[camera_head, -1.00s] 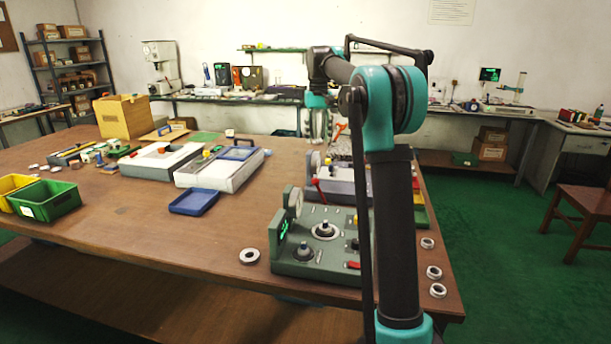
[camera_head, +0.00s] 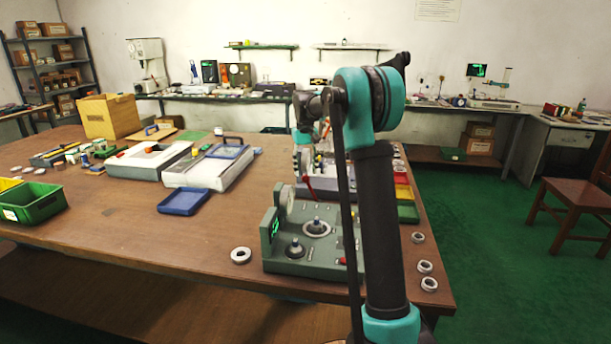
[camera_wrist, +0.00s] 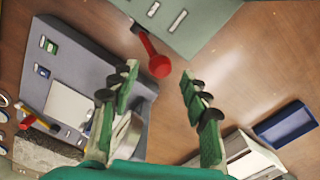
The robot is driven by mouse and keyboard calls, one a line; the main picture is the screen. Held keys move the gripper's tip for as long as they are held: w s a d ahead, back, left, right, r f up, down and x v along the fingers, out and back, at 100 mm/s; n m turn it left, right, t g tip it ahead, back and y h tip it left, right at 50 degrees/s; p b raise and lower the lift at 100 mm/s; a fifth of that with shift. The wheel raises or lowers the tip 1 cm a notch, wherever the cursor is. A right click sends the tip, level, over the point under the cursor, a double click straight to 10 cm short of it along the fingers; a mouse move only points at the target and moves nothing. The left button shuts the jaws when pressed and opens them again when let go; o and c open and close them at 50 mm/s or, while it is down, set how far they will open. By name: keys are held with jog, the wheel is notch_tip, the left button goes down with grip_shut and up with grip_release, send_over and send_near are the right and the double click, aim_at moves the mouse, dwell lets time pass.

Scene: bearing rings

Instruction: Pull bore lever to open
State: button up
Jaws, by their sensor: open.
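The red lever (camera_wrist: 159,64) has a round red knob and a thin stem. Its dark base lies by the edge of a grey-green panel (camera_wrist: 188,22) in the wrist view. In the head view the red lever (camera_head: 308,188) stands between the grey-green fixture (camera_head: 290,262) and the grey unit behind it. My gripper (camera_wrist: 158,77) is open and empty, with green and black fingers on either side of the view. The knob shows between and just beyond the fingertips; contact is not visible. In the head view my gripper (camera_head: 303,160) is partly hidden by my arm.
The grey unit (camera_wrist: 85,62) with a dial lies close to the left finger. A blue tray (camera_head: 184,201) and a white-grey case (camera_head: 200,180) stand left. Loose rings, including one ring (camera_head: 241,256), lie around the fixture.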

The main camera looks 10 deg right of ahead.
aim_at(312, 192)
jog(key=shift+f, duration=1.4)
grip_shut()
